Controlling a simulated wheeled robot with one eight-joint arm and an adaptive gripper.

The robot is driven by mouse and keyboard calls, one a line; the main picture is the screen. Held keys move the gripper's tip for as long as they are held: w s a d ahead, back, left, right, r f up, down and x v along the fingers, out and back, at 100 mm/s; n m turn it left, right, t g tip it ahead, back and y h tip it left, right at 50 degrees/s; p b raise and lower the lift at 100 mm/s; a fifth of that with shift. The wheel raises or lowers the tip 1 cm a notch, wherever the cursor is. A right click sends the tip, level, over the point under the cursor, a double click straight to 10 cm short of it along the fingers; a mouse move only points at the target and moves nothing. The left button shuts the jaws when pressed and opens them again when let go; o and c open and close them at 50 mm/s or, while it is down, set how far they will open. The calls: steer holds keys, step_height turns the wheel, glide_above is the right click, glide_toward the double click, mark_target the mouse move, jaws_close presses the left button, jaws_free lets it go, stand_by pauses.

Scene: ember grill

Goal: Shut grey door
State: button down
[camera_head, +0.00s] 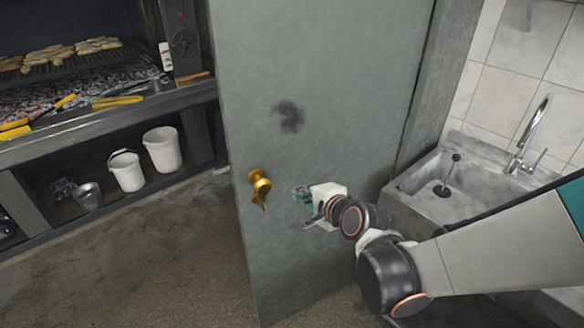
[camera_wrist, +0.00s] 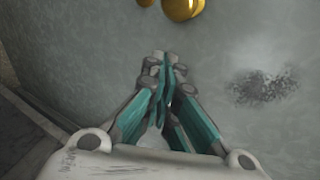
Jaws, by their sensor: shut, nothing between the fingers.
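The grey door (camera_head: 330,110) stands ajar in the middle of the head view, its brass knob (camera_head: 259,183) near its left edge and a dark smudge higher up. My gripper (camera_head: 305,203) is shut and empty, in front of the door face just right of the knob. In the wrist view the shut teal fingers (camera_wrist: 165,75) point at the door surface (camera_wrist: 80,50), with the brass knob (camera_wrist: 182,8) at the top edge. I cannot tell whether the fingertips touch the door.
A stone sink (camera_head: 440,185) with a tap (camera_head: 528,140) stands at the right. At the left is a grill counter (camera_head: 90,120) with food and coals, and white buckets (camera_head: 162,150) on the shelf below. The floor (camera_head: 170,260) left of the door is clear.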

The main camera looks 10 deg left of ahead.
step_height(320, 180, down, 3)
steer(key=s+a+n, duration=0.1)
steer(key=n, duration=0.1)
steer(key=b, duration=0.3)
glide_toward(273, 186)
step_height(273, 186, down, 3)
steer(key=w, duration=0.1)
steer(key=w+a+b, duration=0.1)
steer(key=w+a, duration=0.1)
steer(key=w, duration=0.1)
steer(key=shift+a+g, duration=0.35)
steer(key=shift+g, duration=0.05)
steer(key=shift+w+a+r, duration=0.1)
steer(key=shift+w+a, duration=0.2)
steer(key=shift+w, duration=0.05)
